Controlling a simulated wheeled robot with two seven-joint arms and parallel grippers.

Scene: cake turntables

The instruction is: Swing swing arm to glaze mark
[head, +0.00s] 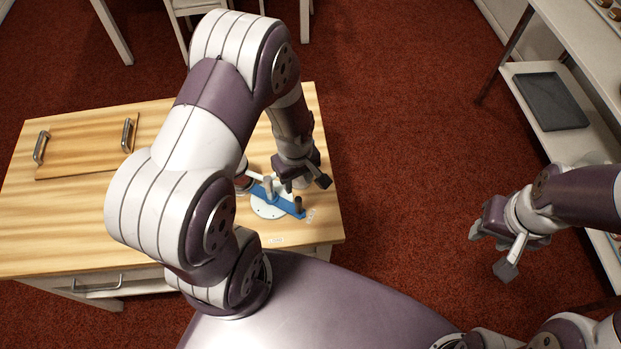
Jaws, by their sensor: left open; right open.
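The blue swing arm (286,205) lies across a white round turntable base (265,212) on the wooden table. A grey post (298,204) stands at its right end, and another post (268,186) stands near its middle. My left gripper (305,184) is open just above and behind the arm's right part; whether it touches the arm cannot be told. A small printed label (311,214) lies right of the arm, and another (275,240) lies in front of the base; their words are unreadable. My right gripper (490,250) is open and empty over the floor at right.
The wooden table (50,228) has a board with two metal handles (85,148) at its back left. My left arm hides much of the table's middle. A shelf unit (600,45) with a dark tray (551,101) stands at right. Red carpet (410,130) lies clear between.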

